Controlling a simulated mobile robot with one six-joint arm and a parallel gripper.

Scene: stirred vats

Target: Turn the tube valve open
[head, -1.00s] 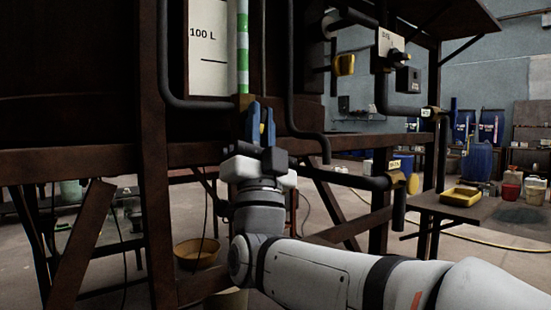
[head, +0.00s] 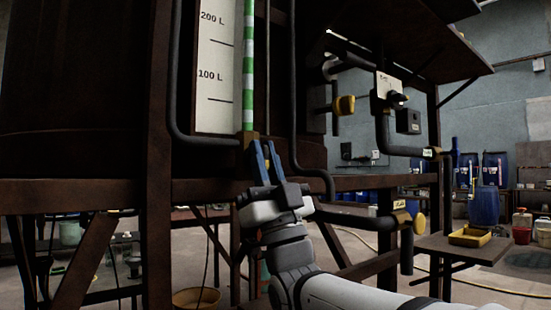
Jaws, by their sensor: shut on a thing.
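The sight tube (head: 249,70), striped green and white, runs down beside a white scale plate (head: 217,75) marked 200 L and 100 L. At its foot is a small brownish fitting, the tube valve (head: 245,137). My gripper (head: 264,147), with blue fingers, points up at the tube's foot and leans left. Its fingers are shut on the tube valve, and they and the dark surroundings hide the valve's handle, so its angle cannot be told.
Dark pipes run down on both sides of the tube. A wooden beam (head: 80,194) and posts frame the vat. A yellow-handled valve (head: 344,105), a switch box (head: 391,92) and another yellow handle (head: 419,223) are to the right. A side table holds a yellow tray (head: 470,236).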

